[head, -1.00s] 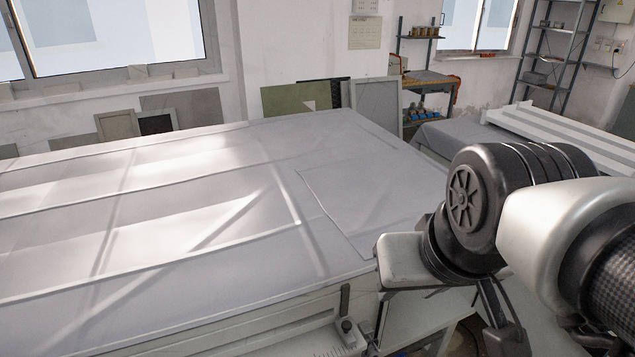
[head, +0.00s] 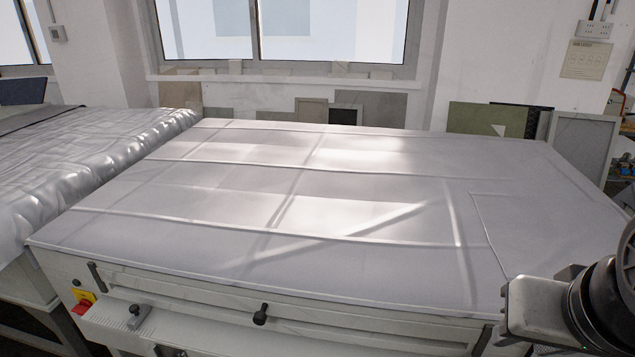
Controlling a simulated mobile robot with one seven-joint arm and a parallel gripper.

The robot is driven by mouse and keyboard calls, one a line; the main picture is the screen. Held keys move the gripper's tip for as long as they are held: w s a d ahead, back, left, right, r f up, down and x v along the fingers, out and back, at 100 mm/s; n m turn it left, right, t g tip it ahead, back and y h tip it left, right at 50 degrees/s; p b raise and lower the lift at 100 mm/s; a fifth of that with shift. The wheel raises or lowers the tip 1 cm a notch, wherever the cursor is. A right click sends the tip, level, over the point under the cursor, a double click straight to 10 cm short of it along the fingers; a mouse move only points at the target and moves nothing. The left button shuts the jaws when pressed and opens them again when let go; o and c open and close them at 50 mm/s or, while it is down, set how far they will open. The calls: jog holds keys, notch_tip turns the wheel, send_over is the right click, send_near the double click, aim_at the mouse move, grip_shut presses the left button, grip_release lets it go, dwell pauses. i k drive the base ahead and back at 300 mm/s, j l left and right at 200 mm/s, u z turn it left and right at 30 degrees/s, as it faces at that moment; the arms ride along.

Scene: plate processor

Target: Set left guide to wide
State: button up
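The plate processor (head: 330,280) is a long pale machine with a flat, light-grey covered top. On its front ledge, at the lower left, sits a small grey block with a dark knob (head: 138,316), which looks like the left guide. Its setting cannot be read from here. A black knob or handle (head: 260,314) is on the front, right of that block. My gripper is out of view; only part of my arm shows at the lower right edge, far from the grey block.
A black lever (head: 96,275) and a red and yellow switch (head: 82,302) are at the machine's left front. A table under shiny plastic wrap (head: 90,165) stands to the left. Panels lean along the back wall under the window.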

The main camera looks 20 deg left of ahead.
aim_at(140, 314)
jog(key=u, duration=2.25)
